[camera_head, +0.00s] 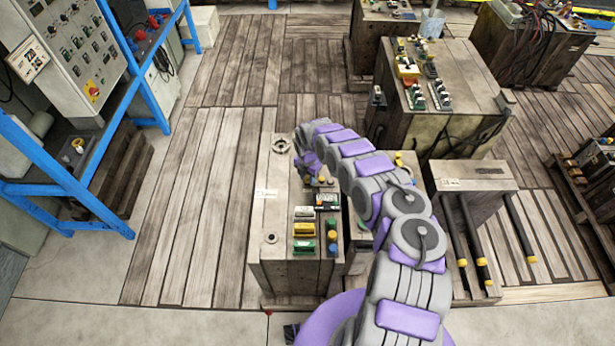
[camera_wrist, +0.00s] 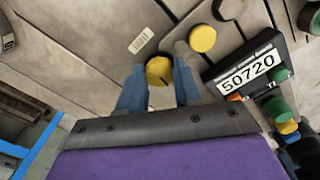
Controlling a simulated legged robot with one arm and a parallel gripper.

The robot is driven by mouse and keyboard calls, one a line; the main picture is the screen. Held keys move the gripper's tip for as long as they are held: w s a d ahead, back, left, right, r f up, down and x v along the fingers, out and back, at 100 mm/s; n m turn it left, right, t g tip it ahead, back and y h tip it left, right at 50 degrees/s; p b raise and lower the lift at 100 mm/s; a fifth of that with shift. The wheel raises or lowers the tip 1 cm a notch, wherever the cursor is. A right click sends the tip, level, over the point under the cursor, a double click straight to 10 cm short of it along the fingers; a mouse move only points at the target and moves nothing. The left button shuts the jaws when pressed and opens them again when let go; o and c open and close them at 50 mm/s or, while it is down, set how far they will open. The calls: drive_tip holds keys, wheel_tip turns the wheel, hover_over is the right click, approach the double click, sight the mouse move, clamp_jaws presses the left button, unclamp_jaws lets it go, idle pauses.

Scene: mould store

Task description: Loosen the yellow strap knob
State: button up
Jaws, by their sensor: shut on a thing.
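In the wrist view, a round yellow knob (camera_wrist: 159,71) sits between the two blue fingers of my gripper (camera_wrist: 160,76). The fingers are shut on it, one on each side. A second yellow round cap (camera_wrist: 202,38) stands just up and to the right, outside the fingers. In the head view, my gripper (camera_head: 308,165) is low over the top of a grey-brown block (camera_head: 275,205). The knob it holds cannot be made out clearly there. Any strap is hidden or too small to tell.
A black plate numbered 50720 (camera_wrist: 248,68) and a green knob (camera_wrist: 281,111) lie close right of the fingers. A blue-framed rack with a control panel (camera_head: 75,50) stands at left. More blocks (camera_head: 440,95) stand at right. The plank floor at left (camera_head: 185,210) is clear.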

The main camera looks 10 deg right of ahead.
sight(307, 178)
drive_tip(key=shift+w+r, duration=0.15)
drive_tip(key=shift+w, duration=0.05)
drive_tip(key=o, duration=1)
drive_tip(key=shift+s, duration=0.1)
drive_tip(key=shift+o, duration=0.2)
wheel_tip(307, 178, up, 17)
drive_tip(key=p, duration=0.2)
